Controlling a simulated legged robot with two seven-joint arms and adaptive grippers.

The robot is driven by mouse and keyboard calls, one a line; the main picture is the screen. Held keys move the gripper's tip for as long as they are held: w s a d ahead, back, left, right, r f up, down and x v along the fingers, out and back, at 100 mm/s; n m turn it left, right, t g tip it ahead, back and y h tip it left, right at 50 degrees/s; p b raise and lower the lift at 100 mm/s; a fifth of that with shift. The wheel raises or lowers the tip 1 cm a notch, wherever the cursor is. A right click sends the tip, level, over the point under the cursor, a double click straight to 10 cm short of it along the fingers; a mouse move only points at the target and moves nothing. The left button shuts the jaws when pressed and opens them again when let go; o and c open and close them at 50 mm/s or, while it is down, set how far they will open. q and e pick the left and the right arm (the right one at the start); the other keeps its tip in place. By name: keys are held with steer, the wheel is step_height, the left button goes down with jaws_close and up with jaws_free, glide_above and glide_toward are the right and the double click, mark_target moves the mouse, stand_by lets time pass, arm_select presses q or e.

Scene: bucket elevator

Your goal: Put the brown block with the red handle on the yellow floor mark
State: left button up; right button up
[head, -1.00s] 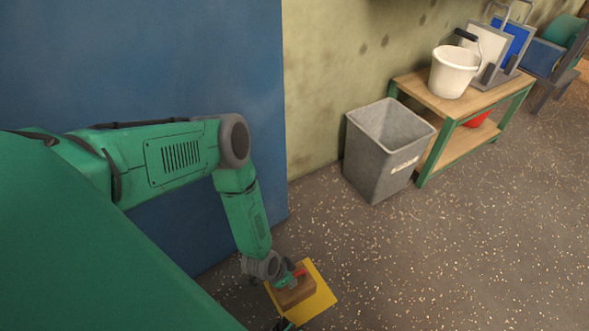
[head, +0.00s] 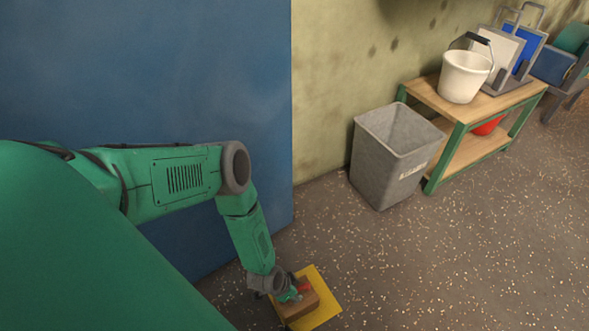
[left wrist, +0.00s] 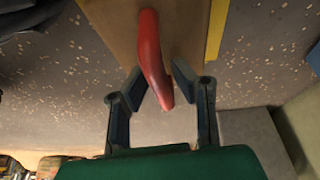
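The brown block (head: 301,309) with the red handle (head: 304,287) sits on the yellow floor mark (head: 322,310); yellow shows on its right and far sides. My left gripper (head: 291,295) is low over the block, at its handle. In the left wrist view, my left gripper (left wrist: 160,88) has its two fingers apart, one on each side of the red handle (left wrist: 151,52), with narrow gaps visible. The brown block (left wrist: 110,25) and a strip of the yellow mark (left wrist: 217,30) lie beyond the fingers. My right gripper is not in view.
A blue wall panel (head: 215,75) stands close behind my left arm. A grey bin (head: 378,172) stands by the wall, with a wooden-topped bench (head: 428,94) beside it carrying a white bucket (head: 464,77). The speckled floor at right is clear.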

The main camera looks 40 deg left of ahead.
arm_select(q)
steer(key=shift+r, duration=0.1)
steer(key=s+d+r+n+g+p, duration=0.1)
steer(key=s+d+r+p, duration=0.2)
steer(key=r, duration=0.7)
steer(key=s+r+g+p, duration=0.1)
steer(key=s+r+p, duration=0.25)
steer(key=r, duration=0.75)
steer(key=s+a+r+n, duration=0.1)
steer(key=s+a+r, duration=0.1)
steer(key=r, duration=0.2)
steer(key=s+a+r+n+g+y, duration=0.1)
steer(key=s+a+r, duration=0.1)
steer(key=r, duration=0.3)
steer(key=s+a+r+y, duration=0.1)
steer(key=s+a+r, duration=0.1)
steer(key=s+r, duration=0.1)
steer(key=shift+s+r+n, duration=0.25)
steer(key=shift+r+n, duration=0.15)
steer(key=shift+r, duration=0.5)
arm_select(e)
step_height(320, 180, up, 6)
arm_select(q)
steer(key=shift+a, duration=0.1)
